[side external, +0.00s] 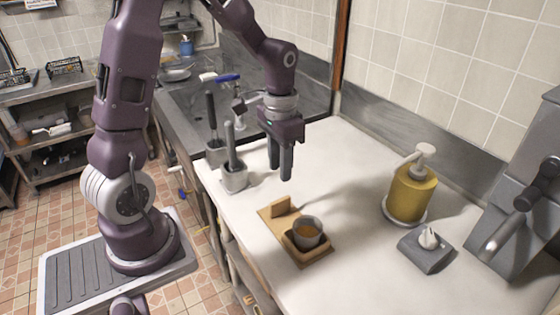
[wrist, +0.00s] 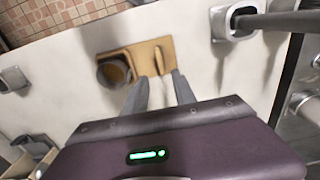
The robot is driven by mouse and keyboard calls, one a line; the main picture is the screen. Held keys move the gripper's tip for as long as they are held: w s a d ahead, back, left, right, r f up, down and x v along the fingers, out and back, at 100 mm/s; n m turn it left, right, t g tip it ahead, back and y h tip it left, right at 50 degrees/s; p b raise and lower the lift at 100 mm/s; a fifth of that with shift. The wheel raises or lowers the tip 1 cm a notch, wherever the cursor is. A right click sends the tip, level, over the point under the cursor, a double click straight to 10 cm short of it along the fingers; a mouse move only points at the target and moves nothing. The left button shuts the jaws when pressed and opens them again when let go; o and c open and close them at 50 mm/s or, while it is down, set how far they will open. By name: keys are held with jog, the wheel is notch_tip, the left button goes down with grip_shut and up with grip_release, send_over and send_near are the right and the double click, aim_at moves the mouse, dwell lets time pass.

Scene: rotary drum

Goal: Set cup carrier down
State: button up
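The cup carrier, a light wooden board (side external: 268,219) with an upright grip block (side external: 281,206) at one end, rests flat on the white counter. A grey cup (side external: 308,233) with brown-orange liquid stands upright in the holder at its other end. The wrist view also shows the carrier (wrist: 143,56), its grip (wrist: 160,60) and the cup (wrist: 113,71). My gripper (side external: 281,174) points down above the counter, higher than the carrier and apart from it. Its two fingers (wrist: 158,80) are spread with nothing between them; in the wrist view the grip lies just beyond the tips.
Two grey holders with upright handles (side external: 234,178) stand left of the carrier, by the sink (side external: 190,105). A yellow pump bottle (side external: 411,192), a grey block with a white top (side external: 427,250) and a grey machine (side external: 520,200) stand right. Counter around the carrier is clear.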

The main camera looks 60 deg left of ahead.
jog(key=s+d+r+t, duration=0.2)
jog(key=s+d+r, duration=0.2)
jog(key=s+r, duration=0.3)
jog(key=s+d+r+t, duration=0.3)
jog(key=s+d+r, duration=0.1)
jog(key=s+r, duration=0.3)
jog(key=shift+s+d+r+t, duration=0.2)
jog(key=shift+s+d+t, duration=0.15)
jog(key=shift+s, duration=0.85)
